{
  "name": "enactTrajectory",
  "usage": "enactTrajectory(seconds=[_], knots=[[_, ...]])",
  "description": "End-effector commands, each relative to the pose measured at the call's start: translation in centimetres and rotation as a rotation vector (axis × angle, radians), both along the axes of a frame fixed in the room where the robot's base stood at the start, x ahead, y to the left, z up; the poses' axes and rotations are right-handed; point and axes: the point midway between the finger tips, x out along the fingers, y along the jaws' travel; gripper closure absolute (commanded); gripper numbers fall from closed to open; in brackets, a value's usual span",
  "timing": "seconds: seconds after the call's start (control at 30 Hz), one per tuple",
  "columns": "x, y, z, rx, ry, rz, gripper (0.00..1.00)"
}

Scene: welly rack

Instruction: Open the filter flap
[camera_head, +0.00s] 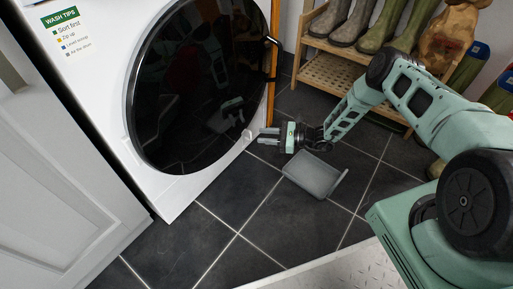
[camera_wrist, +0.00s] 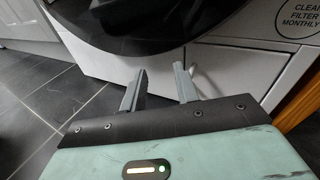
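The washing machine (camera_head: 200,192) is white with a large black round door. In the wrist view, a pale rectangular panel low on its front, which looks like the filter flap (camera_wrist: 236,68), lies below the round door and below left of a label reading "CLEAN FILTER MONTHLY" (camera_wrist: 298,18). The flap looks shut; its outline is partly hidden by my gripper. In the head view I cannot make out the flap clearly. My gripper (camera_head: 264,136) is low beside the machine's lower right front. In the wrist view my gripper (camera_wrist: 160,82) is open, its fingers apart with nothing between them.
A grey shallow tray (camera_head: 314,174) lies on the dark tiled floor below my gripper. A wooden rack (camera_head: 335,75) with boots stands behind. A wooden upright (camera_head: 272,60) borders the machine's right side. A grey cabinet door (camera_head: 60,170) stands at left.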

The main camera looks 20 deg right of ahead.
Motion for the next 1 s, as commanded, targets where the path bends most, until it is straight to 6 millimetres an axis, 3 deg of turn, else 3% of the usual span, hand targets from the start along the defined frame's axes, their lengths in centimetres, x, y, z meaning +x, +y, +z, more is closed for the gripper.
enactTrajectory(seconds=[0.03, 0.1, 0.3, 0.8, 1.0], knots=[[0.1, -0.8, -2.3, 0.042, 0.017, -0.072, 0.69], [0.4, -1.9, -4.1, 0.086, 0.028, -0.153, 0.69], [0.6, -3.3, -6.7, 0.145, 0.042, -0.270, 0.69], [5.0, 1.4, -7.0, 0.148, 0.043, -0.274, 0.69], [5.6, 2.0, -6.8, 0.148, 0.044, -0.276, 0.69]])
